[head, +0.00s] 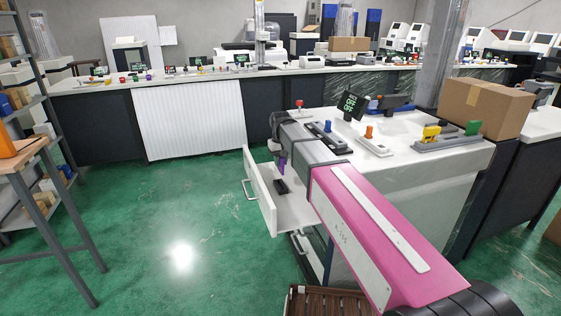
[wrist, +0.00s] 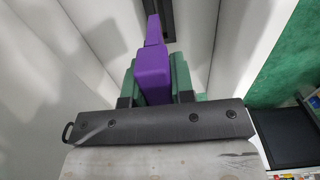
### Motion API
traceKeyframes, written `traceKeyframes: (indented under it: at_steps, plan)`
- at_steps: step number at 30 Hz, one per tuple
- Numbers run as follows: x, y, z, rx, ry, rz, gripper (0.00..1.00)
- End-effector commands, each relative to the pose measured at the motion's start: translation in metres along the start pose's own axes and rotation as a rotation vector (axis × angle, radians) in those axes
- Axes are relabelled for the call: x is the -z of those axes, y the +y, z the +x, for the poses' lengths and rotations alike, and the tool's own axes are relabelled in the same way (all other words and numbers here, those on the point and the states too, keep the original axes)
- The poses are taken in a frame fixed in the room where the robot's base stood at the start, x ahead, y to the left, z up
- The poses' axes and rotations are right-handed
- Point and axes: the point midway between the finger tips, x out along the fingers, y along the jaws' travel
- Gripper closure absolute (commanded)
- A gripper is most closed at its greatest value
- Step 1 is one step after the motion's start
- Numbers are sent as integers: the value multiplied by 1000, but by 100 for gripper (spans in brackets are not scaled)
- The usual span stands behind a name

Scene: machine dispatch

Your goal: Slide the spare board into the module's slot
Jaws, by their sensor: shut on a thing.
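My gripper (head: 282,152) points down over an open white drawer (head: 262,196). In the wrist view its green fingers (wrist: 154,84) are shut on a purple piece (wrist: 152,66), likely the spare board. The purple piece also shows below the gripper in the head view (head: 283,168). A small black block (head: 281,186) lies in the drawer; a dark slotted shape (wrist: 168,18) shows past the purple piece's far end in the wrist view. The purple piece appears above the black block; I cannot tell whether they touch. I cannot tell for sure which thing is the module.
The drawer's white walls (wrist: 215,45) stand close on both sides of the gripper. Green floor (head: 150,220) is clear at left.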

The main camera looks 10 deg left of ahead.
Motion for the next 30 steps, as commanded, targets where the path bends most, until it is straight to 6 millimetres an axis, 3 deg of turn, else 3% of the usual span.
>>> traceKeyframes:
  at_steps: [21, 30]
  plan:
    - [0, 0, 51, 0, -1, 0, 100]
    - [0, 0, 56, 0, 1, 0, 100]
